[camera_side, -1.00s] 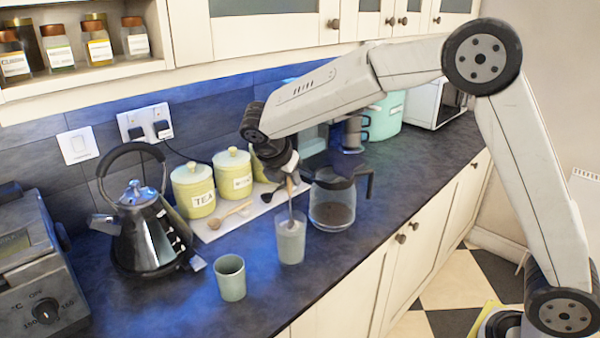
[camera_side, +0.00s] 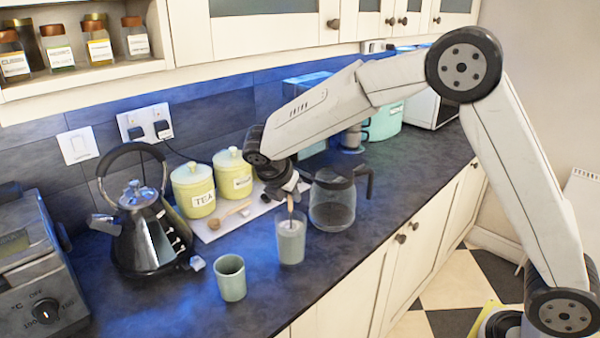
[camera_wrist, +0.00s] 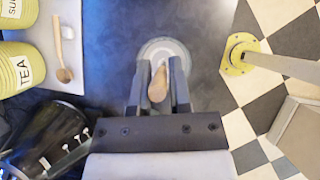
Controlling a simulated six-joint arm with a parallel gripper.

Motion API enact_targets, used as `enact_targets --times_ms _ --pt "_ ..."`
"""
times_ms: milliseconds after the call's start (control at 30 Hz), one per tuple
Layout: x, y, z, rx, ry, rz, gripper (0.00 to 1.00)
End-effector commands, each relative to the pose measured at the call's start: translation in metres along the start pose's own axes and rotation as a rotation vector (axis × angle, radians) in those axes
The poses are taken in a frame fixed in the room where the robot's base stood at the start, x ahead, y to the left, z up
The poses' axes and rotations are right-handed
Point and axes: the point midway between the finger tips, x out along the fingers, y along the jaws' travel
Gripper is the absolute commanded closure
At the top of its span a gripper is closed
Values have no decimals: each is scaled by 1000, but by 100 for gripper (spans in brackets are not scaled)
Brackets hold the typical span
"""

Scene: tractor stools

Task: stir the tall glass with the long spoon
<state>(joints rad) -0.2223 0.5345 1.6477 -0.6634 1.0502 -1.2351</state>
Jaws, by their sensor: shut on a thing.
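The tall glass (camera_side: 290,246) stands upright on the dark counter, filled with a pale, greyish liquid. The long spoon (camera_side: 290,204) stands in it, with its wooden handle upright and its lower end hidden in the glass. My gripper (camera_side: 291,189) is above the glass rim and shut on the handle. In the wrist view my gripper's fingers (camera_wrist: 158,90) close on both sides of the wooden handle of the long spoon (camera_wrist: 157,88). The round rim of the tall glass (camera_wrist: 165,44) shows beyond them.
A short green cup (camera_side: 230,279) stands front left of the glass. A glass coffee pot (camera_side: 332,203) stands close on the right. Behind are a white board (camera_side: 214,233) with a wooden spoon and yellow canisters (camera_side: 194,190). A kettle (camera_side: 147,235) is at left.

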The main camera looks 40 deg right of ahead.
Motion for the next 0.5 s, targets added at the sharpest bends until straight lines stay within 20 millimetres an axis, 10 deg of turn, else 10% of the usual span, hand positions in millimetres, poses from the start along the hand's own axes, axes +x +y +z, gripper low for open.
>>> enact_targets --times_ms 500 --pt "18 0 -12 0 0 0 100"
